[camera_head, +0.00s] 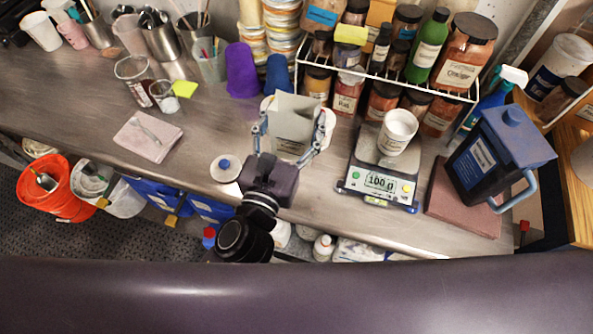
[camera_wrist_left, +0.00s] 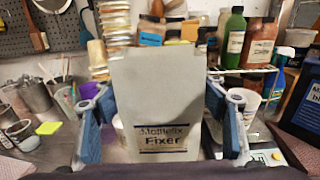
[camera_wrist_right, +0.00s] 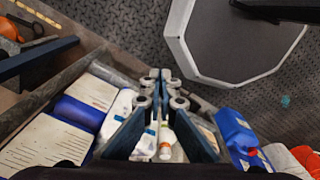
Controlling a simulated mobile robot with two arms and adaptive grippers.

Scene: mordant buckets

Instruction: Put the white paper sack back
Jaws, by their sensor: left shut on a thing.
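The white paper sack (camera_head: 293,112) is a pale, upright packet labelled "Fixer". My left gripper (camera_head: 292,132) is shut on it, with one finger on each side. In the left wrist view the sack (camera_wrist_left: 155,95) fills the middle, between the fingers of the left gripper (camera_wrist_left: 160,112). It is over the bench, in front of the tubs and left of the scale; I cannot tell whether its base touches the bench. My right gripper (camera_wrist_right: 163,90) shows only in its wrist view, its fingertips together and empty, above bottles below the bench.
A scale (camera_head: 383,180) reading 100 g bears a white cup (camera_head: 397,132). A wire rack (camera_head: 385,82) of jars stands behind. A purple cup (camera_head: 241,70) and a blue cup (camera_head: 279,75) are left of the sack. A dark jug (camera_head: 490,155) stands right. The front-left bench is partly clear.

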